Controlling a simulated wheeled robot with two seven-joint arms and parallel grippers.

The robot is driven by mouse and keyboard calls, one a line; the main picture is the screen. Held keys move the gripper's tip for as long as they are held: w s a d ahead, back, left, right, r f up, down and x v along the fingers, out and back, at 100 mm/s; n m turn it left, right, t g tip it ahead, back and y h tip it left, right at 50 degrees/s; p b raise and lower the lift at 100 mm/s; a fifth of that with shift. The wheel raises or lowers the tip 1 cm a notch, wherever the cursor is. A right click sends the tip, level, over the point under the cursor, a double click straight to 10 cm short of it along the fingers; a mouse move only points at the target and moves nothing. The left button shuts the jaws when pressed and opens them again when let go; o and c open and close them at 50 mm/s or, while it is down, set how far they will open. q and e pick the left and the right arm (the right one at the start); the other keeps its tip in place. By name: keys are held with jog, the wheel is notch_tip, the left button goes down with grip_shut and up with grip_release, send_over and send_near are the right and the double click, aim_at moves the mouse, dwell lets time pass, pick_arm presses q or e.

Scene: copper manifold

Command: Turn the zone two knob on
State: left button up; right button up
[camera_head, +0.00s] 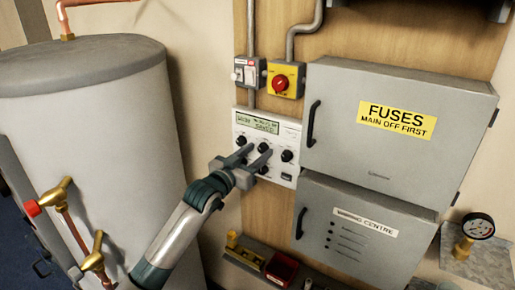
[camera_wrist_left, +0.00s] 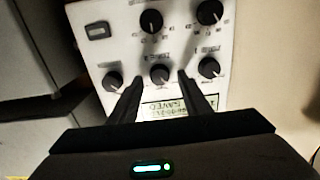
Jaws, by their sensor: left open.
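A white control panel (camera_head: 297,131) with several black knobs and a green display (camera_head: 257,122) is on the wooden board. My left gripper (camera_head: 256,150) is open in front of it. In the left wrist view, where the panel is upside down, its fingers (camera_wrist_left: 159,82) stand either side of the middle knob (camera_wrist_left: 159,73) of the row nearest the display. I cannot tell whether they touch it. The knob labels are too blurred to tell which is zone two. The display (camera_wrist_left: 170,108) shows a line like "SAVED". My right gripper is not in view.
A grey fuse box (camera_head: 400,120) and a second grey cabinet (camera_head: 365,235) stand out at the right. A red rotary switch (camera_head: 280,84) sits above the panel. A large grey cylinder (camera_head: 85,130) with brass valves (camera_head: 56,193) fills the left.

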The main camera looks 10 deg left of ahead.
pick_arm(q)
jog(key=shift+w+d, duration=0.1)
jog(key=shift+w, duration=0.2)
jog(key=c, duration=1)
jog(key=shift+c, duration=0.2)
